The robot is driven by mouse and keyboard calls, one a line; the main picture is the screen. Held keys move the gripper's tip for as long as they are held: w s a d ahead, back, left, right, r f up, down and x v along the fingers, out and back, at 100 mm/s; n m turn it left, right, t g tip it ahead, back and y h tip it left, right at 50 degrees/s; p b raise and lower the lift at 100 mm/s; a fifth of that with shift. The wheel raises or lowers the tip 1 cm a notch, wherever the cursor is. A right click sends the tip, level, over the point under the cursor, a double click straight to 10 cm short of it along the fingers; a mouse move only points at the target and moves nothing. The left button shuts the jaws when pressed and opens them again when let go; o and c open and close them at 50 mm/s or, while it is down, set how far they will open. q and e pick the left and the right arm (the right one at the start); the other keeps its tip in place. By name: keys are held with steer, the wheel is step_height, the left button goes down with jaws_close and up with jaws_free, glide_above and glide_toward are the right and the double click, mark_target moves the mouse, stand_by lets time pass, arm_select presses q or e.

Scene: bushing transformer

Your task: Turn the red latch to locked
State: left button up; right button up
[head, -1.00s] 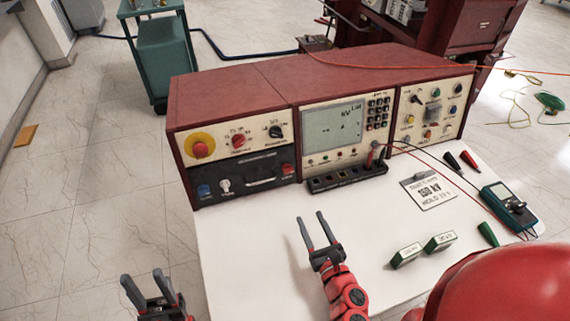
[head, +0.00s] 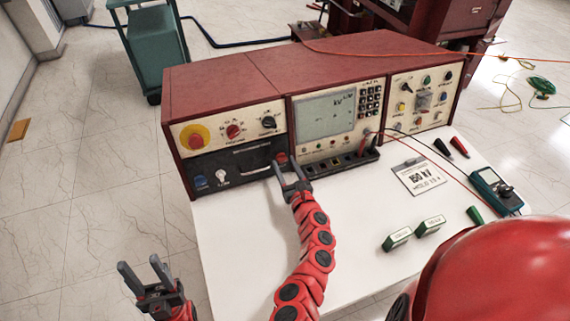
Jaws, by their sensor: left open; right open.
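The red latch (head: 281,158) is a small red piece at the right end of the black lower-left panel (head: 245,163) of the maroon console. My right gripper (head: 285,164) is open at that panel, its fingertips close around or just in front of the latch. The fingers partly cover the latch, and I cannot tell whether they touch it or how it is turned. My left gripper (head: 139,263) is open and empty at the lower left, off the table's left edge and far from the latch.
The maroon console (head: 225,82) stands on a white table (head: 355,215). A red emergency button (head: 195,140) and knobs sit above the panel. A row of sockets (head: 342,166) lies just right of the gripper. A label card (head: 420,177), green blocks (head: 398,239) and a meter (head: 492,188) lie further right.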

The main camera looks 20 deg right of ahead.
steer(key=shift+w, duration=0.2)
jaws_close()
